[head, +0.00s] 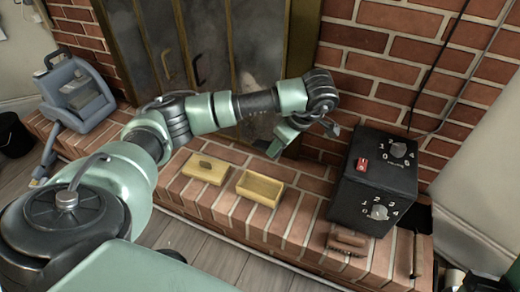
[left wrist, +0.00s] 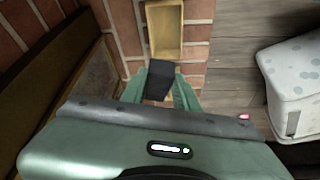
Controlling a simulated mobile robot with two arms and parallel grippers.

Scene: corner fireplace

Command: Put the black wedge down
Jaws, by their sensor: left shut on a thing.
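My left gripper (head: 284,138) is in front of the fireplace, above the brick hearth (head: 299,207). It also shows in the left wrist view (left wrist: 160,88), shut on the black wedge (left wrist: 163,72), which sits between the green fingers. The wedge cannot be made out clearly in the head view. An open yellow box (head: 257,198) stands on the hearth, below and nearer the viewer than the gripper. In the left wrist view the box (left wrist: 181,35) lies just beyond the wedge. My right gripper is not in view.
A brush (head: 348,241) lies near the hearth's front edge. A blue-grey device (head: 75,97) stands far left.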

